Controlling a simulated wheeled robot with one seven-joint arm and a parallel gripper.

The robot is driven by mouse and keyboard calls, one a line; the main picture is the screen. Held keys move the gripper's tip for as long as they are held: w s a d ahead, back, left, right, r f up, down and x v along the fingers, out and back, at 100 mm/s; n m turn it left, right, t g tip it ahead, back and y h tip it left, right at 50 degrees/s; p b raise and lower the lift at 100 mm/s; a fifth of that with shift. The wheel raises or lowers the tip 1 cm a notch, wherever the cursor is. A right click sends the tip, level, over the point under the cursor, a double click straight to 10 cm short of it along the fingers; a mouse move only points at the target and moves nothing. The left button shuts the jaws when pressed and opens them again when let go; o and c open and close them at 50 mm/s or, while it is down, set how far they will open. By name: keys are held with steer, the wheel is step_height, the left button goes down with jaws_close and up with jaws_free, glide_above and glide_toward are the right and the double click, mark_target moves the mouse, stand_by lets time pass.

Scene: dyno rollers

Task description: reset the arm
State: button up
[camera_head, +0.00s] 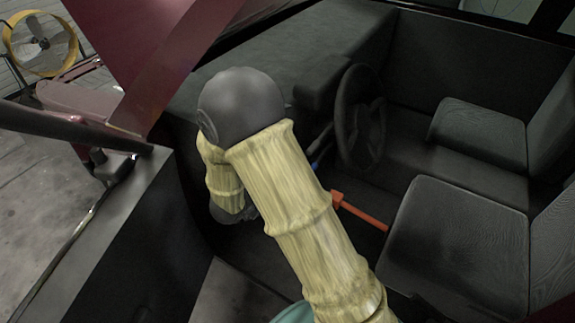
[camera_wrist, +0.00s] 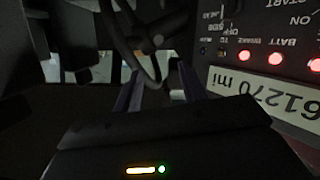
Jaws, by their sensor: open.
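My arm, in a yellow sleeve, reaches into the open cab in the head view and bends at a dark rounded joint. My gripper (camera_wrist: 160,88) shows in the wrist view with two dark fingers apart and nothing seen between them. Its tips are beside a control panel (camera_wrist: 265,35) with lit red lamps. The panel appears upside down, with a white mileage label (camera_wrist: 262,92) below the lamps. In the head view the gripper itself is mostly hidden by the arm.
A steering wheel (camera_head: 359,117) stands right of my arm. An orange-red bar (camera_head: 360,212) lies close beside the sleeve. Dark seats (camera_head: 455,240) fill the right. A dark red panel (camera_head: 150,50) rises at upper left. A yellow fan (camera_head: 40,44) stands beyond.

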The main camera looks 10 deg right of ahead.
steer(key=shift+w, duration=0.1)
stand_by(0.3)
step_height(320, 180, up, 5)
steer(key=s+a+n+g+y+p, duration=0.1)
steer(key=n+y+p, duration=0.25)
steer(key=y, duration=0.65)
steer(key=s+d+r+n+g+p, duration=0.1)
steer(key=s+d+r+g+p, duration=0.1)
steer(key=s, duration=0.6)
steer(key=s+d+r+n+g+p, duration=0.1)
steer(key=s+d+r+n+g, duration=0.1)
steer(key=s, duration=0.6)
steer(key=shift+s+d+g+y+p, duration=0.25)
steer(key=shift+d+g+y+p, duration=0.15)
steer(key=shift+d+g, duration=0.6)
steer(key=shift+a, duration=0.1)
